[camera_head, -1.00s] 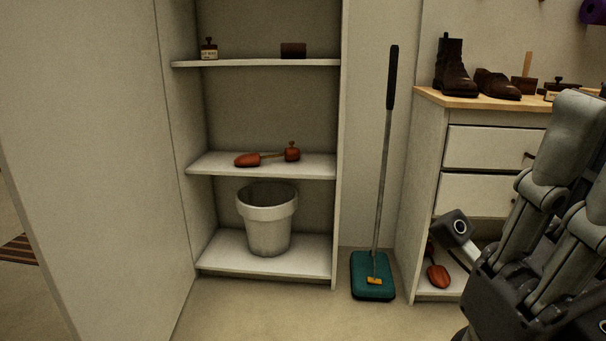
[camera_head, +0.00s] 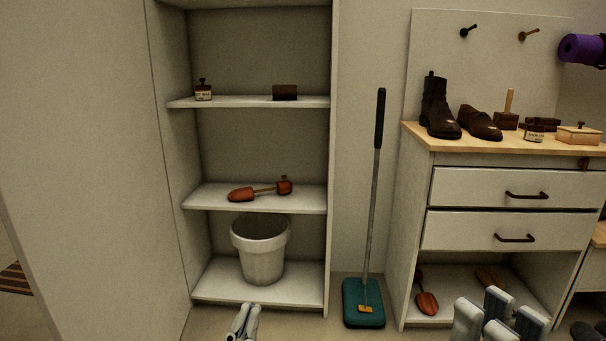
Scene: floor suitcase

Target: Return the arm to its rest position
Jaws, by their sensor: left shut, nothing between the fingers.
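My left gripper (camera_head: 243,322) is at the bottom edge, in front of the shelf unit, with its light grey fingers close together and nothing between them. My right gripper (camera_head: 499,318) is at the bottom right, in front of the drawer cabinet. Only its pale upper parts show, and the rest is cut off by the picture edge, so I cannot tell its opening. I see nothing held by either one.
A shelf unit (camera_head: 207,289) holds a white bucket (camera_head: 262,259) and an orange-headed tool (camera_head: 243,194). A teal floor sweeper (camera_head: 364,304) stands upright beside it. The drawer cabinet (camera_head: 487,187) carries dark boots (camera_head: 438,108). A white panel (camera_head: 85,170) stands at left.

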